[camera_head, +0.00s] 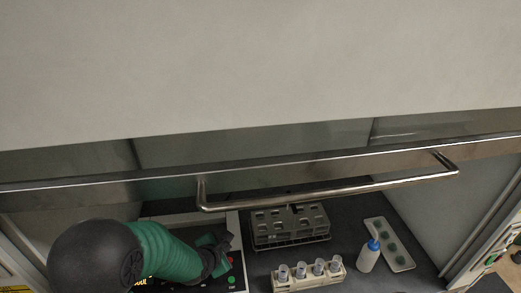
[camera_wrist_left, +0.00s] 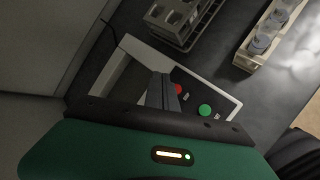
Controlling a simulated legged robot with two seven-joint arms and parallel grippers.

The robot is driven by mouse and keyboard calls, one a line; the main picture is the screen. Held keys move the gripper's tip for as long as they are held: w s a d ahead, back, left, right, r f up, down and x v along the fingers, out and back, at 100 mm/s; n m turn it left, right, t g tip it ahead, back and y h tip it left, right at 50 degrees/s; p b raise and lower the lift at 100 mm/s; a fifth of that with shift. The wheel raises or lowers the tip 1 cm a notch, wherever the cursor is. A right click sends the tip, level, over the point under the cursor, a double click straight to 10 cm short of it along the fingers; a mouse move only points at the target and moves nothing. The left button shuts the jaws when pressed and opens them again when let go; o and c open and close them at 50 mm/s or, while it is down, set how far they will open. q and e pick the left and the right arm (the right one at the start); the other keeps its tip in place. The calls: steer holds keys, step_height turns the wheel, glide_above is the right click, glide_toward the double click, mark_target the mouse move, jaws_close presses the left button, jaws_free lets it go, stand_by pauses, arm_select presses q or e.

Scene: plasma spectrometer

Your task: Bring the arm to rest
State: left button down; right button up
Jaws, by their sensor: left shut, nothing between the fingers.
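My left arm, with a green sleeve and dark joints, comes in from the lower left of the head view. My left gripper (camera_head: 222,248) is shut and empty, above the right part of a light-framed instrument (camera_head: 238,275) with red and green buttons. In the left wrist view the shut fingers (camera_wrist_left: 160,88) show over the same instrument (camera_wrist_left: 133,48), close to its red button (camera_wrist_left: 178,89) and green button (camera_wrist_left: 205,110). I cannot tell whether the fingertips touch the panel. My right gripper is not in view.
A sash with a metal handle (camera_head: 330,192) spans the view above the bench. A grey rack (camera_head: 290,224), a vial holder (camera_head: 308,281) with several vials, a blue-capped bottle (camera_head: 368,256) and a white tray (camera_head: 403,261) stand right of the instrument. Dark bench shows between them.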

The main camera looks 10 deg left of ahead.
arm_select(q)
steer(key=s+m+g, duration=0.1)
steer(key=s+m, duration=0.2)
steer(key=m, duration=0.1)
steer(key=s+a+m+g+b, duration=0.1)
steer(key=s+m, duration=0.2)
steer(key=m, duration=0.1)
steer(key=s+a+m+g+y+b, duration=0.1)
steer(key=s+m, duration=0.3)
steer(key=shift+a+f+m, duration=0.15)
steer(key=shift+f+m, duration=0.25)
steer(key=s+m+g+b, duration=0.1)
steer(key=s+m+g, duration=0.2)
steer(key=s+m, duration=0.8)
steer(key=shift+a+f+m, duration=0.2)
steer(key=shift+a+m, duration=0.05)
steer(key=shift+m, duration=0.25)
